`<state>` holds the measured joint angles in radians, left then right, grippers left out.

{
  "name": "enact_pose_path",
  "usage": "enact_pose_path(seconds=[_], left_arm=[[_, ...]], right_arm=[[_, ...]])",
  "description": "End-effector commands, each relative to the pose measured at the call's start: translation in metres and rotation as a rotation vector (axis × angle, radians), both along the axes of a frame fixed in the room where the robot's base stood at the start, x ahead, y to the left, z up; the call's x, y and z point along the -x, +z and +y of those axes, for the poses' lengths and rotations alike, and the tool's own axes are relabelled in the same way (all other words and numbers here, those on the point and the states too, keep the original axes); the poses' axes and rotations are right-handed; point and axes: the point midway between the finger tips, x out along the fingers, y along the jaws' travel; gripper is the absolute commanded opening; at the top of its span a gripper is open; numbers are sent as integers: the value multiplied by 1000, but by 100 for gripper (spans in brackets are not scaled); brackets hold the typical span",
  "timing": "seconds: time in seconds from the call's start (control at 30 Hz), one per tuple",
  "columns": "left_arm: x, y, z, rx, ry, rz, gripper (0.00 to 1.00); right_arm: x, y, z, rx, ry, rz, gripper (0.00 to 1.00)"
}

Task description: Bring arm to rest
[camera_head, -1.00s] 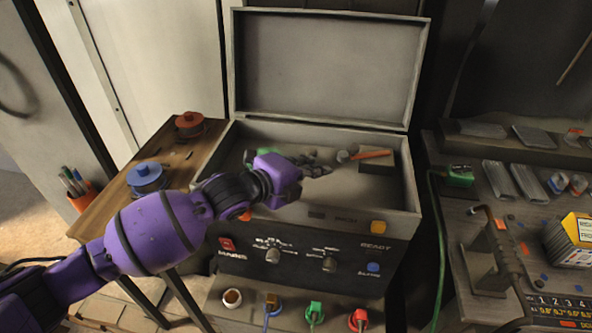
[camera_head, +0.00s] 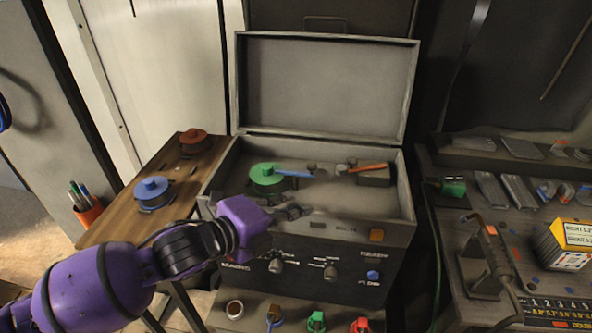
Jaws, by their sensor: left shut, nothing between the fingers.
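My left arm comes in from the lower left, purple with dark joints. Its gripper (camera_head: 304,211) is dark and shut, with nothing in it. It shows in front of the lower front part of the open grey case (camera_head: 412,205), over the case's front wall. My right gripper is not in view.
Inside the case are a green spool (camera_head: 267,178) and a small block (camera_head: 374,178) with an orange-handled tool. A wooden side table (camera_head: 193,178) at left bears a blue spool (camera_head: 152,190) and a red spool (camera_head: 194,140). A cluttered workbench (camera_head: 455,212) stands at right.

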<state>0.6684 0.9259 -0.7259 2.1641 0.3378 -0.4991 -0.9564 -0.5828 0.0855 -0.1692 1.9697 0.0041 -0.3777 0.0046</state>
Motion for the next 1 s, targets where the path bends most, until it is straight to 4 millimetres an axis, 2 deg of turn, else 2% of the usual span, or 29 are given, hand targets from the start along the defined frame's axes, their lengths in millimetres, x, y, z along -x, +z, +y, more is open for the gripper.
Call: enact_pose_path(seconds=[0.13,0.27,0.37,0.57,0.67,0.77,0.9,1.0], left_arm=[[2,-4,1,14,10,17,0],[11,-26,4,104,70,110,0],[23,-55,11,225,163,233,0],[63,-132,48,528,457,531,0],[94,-175,74,672,635,666,0],[135,-219,105,809,833,786,0],[206,-275,149,978,1120,913,0],[253,-302,171,1062,1282,962,0]], right_arm=[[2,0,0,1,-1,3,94],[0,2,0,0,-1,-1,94],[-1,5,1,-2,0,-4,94],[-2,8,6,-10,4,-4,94],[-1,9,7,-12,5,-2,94],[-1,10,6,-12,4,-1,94],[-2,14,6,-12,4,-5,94],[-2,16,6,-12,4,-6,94]])
